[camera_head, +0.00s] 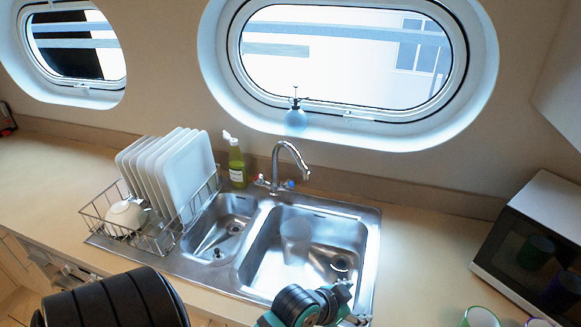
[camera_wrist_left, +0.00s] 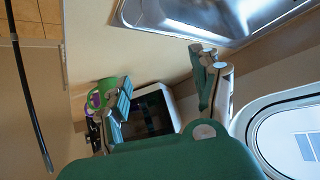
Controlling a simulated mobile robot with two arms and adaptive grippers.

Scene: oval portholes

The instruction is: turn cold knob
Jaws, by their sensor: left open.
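The cold knob (camera_head: 289,184), marked blue, sits on the right side of the chrome faucet (camera_head: 291,150) behind the sink. The other knob (camera_head: 261,180) is on the faucet's left side. My left gripper (camera_head: 350,304) is over the front right part of the sink, well in front of the knob and apart from it. In the left wrist view, my left gripper (camera_wrist_left: 162,82) is open with nothing between its fingers. The faucet and its knobs do not show there. My right gripper is not in view.
A steel double sink (camera_head: 373,240) holds a translucent cup (camera_head: 295,241). A dish rack (camera_head: 175,238) with plates and a green bottle (camera_head: 236,163) stand left of the faucet. A microwave (camera_head: 532,250) and a green cup (camera_head: 480,317) are at right.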

